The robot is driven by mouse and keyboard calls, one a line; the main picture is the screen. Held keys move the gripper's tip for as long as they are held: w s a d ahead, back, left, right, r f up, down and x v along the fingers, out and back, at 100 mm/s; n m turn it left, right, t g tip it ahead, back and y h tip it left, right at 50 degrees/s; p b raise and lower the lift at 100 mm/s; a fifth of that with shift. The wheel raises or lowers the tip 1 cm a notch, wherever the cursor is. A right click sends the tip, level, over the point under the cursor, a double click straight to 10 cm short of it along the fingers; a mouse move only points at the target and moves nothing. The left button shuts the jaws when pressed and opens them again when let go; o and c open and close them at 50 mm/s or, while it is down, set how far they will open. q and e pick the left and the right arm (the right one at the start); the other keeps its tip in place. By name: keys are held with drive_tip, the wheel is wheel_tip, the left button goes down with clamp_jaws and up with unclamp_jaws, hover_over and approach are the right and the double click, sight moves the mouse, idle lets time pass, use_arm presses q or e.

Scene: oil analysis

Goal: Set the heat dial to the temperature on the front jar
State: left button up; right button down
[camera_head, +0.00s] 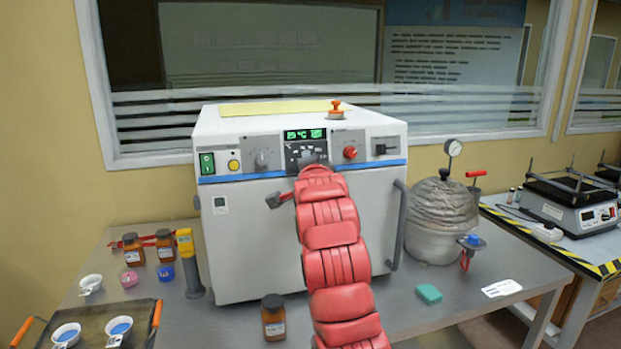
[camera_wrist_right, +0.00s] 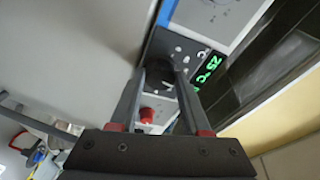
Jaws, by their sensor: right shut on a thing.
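A white oven (camera_head: 250,250) stands on the table, with a dark control panel and a green-lit display (camera_head: 305,134). In the right wrist view the display (camera_wrist_right: 208,68) reads 25 °C. My right gripper (camera_wrist_right: 162,73) is shut on a dark round dial (camera_wrist_right: 159,77) on that panel. In the head view my red arm covers the dial and most of the gripper. The front jar (camera_head: 273,317), brown with a dark lid and pale label, stands on the table before the oven; its label is too small to read. My left gripper is out of view.
A grey knob (camera_head: 264,159) and red knob (camera_head: 350,152) flank the panel. More brown jars (camera_head: 133,249) and a yellow handheld device (camera_head: 188,262) stand left. A tray (camera_head: 90,335) holds small cups. A pressure vessel (camera_head: 440,220) and green sponge (camera_head: 429,294) are right.

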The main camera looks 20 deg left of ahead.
drive_tip(key=shift+r+m+g+h+b, duration=0.1)
drive_tip(key=shift+m+g+h+b, duration=0.2)
drive_tip(key=shift+m, duration=1.45)
drive_tip(key=shift+r+m+g+h+b, duration=0.1)
drive_tip(key=shift+m+g+h+b, duration=0.15)
drive_tip(key=shift+m, duration=1.5)
drive_tip(key=shift+c, duration=1.8)
unclamp_jaws()
drive_tip(key=b+v, duration=0.1)
drive_tip(key=v, duration=1.6)
drive_tip(key=shift+s+b, duration=0.2)
drive_tip(key=shift+b, duration=0.15)
